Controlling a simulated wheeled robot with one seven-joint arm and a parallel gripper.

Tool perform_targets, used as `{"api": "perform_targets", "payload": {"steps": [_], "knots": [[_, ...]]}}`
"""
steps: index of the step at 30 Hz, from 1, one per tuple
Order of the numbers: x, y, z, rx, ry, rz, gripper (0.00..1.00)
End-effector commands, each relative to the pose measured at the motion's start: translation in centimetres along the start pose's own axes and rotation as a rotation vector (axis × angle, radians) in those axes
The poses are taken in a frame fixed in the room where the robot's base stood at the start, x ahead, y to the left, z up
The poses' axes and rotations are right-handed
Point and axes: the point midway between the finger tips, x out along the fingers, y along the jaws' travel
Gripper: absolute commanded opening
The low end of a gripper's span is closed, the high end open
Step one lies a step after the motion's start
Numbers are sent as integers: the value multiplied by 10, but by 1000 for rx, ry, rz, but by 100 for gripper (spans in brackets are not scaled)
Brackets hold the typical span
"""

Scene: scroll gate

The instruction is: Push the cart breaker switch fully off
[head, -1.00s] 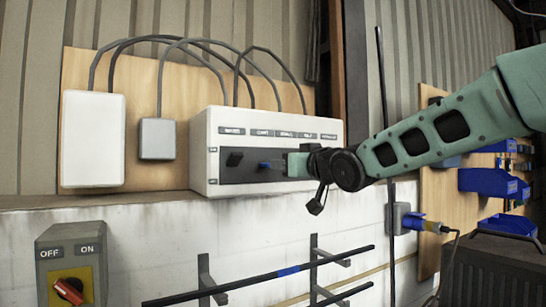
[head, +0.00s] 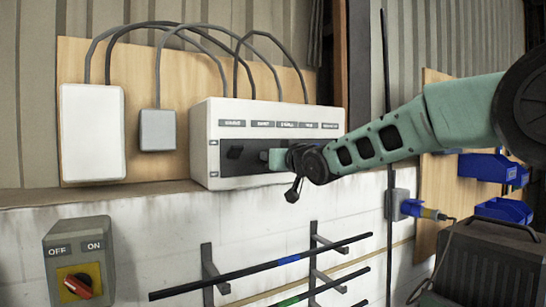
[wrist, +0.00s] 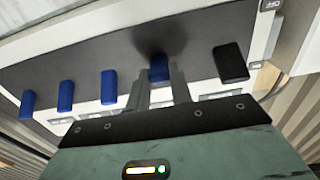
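The breaker panel (head: 205,150) is a white box on the wall with a dark recessed strip and small labels above it. In the wrist view, the switch at the right end is black (wrist: 231,62). The switch beside it is blue (wrist: 158,70) and lies between my fingertips, partly hidden by them. More blue switches (wrist: 109,86) stand to its left in the wrist view. My gripper (head: 268,157) reaches the panel strip from the right. Its fingers (wrist: 161,84) are slightly apart, with the blue switch filling most of the gap. I cannot tell whether they pinch it.
A blank white box (head: 93,133) and a small grey box (head: 157,130) hang left of the panel. A rotary OFF/ON switch (head: 77,283) is at the lower left. Bars on a rack (head: 262,268) stick out below. Blue bins (head: 487,168) hang at the right.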

Motion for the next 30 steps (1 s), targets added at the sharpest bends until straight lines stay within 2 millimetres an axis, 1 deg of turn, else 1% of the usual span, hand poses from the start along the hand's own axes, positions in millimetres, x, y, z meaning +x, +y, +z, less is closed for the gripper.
{"api": "perform_targets", "payload": {"steps": [8, 14, 20, 30], "knots": [[0, 0, 1, 0, 4, 0, 0], [0, 0, 7, 0, 35, 0, 0], [0, 0, 16, 0, 104, 0, 0], [1, 0, 27, 0, 270, 0, 0]]}}
